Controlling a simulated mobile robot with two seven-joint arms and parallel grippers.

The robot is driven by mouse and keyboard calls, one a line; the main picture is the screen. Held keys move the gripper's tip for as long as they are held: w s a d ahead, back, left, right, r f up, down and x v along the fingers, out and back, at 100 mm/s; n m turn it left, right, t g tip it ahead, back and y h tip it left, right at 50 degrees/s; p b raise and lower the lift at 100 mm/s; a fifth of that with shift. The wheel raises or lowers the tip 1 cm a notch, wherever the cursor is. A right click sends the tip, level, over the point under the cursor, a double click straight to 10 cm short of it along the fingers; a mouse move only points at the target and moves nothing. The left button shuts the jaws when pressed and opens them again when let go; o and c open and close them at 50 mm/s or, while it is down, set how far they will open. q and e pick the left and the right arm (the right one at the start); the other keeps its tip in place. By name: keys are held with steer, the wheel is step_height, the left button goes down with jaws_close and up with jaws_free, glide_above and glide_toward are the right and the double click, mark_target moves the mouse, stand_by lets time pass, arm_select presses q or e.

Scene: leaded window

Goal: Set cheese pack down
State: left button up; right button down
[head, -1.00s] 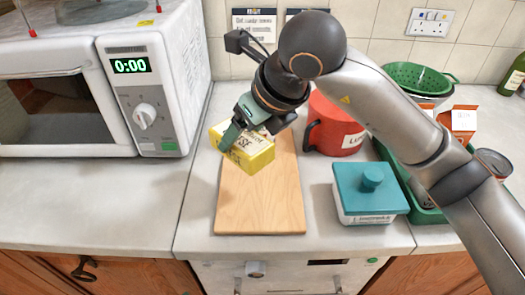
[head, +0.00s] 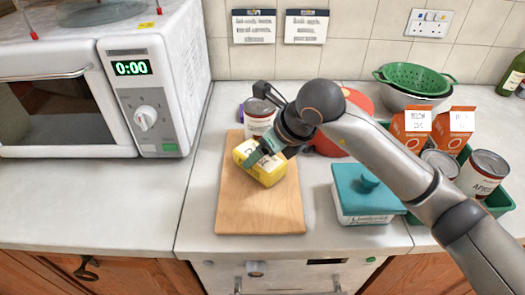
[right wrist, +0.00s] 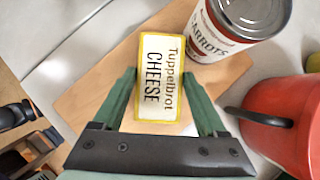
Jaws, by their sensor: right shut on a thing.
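The cheese pack (head: 266,174) is a yellow block with a white label, over the middle of the wooden board (head: 260,215) in the head view. My right gripper (head: 264,151) is shut on it, with a finger on each side. In the right wrist view the label of the pack (right wrist: 160,85) reads "Tuppelbrot CHEESE" between the two green fingers, with the board (right wrist: 85,95) behind it. The pack is at or just above the board; I cannot tell whether it touches. My left gripper is not in view.
A carrots can (right wrist: 235,22) stands just beyond the pack. A red container (head: 328,146) and a teal-lidded box (head: 368,200) are right of the board. A microwave (head: 150,90) stands at left. The front of the board is clear.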

jaws_free()
steer(key=shift+f, duration=0.1)
steer(key=shift+r, duration=0.2)
steer(key=v, duration=1.2)
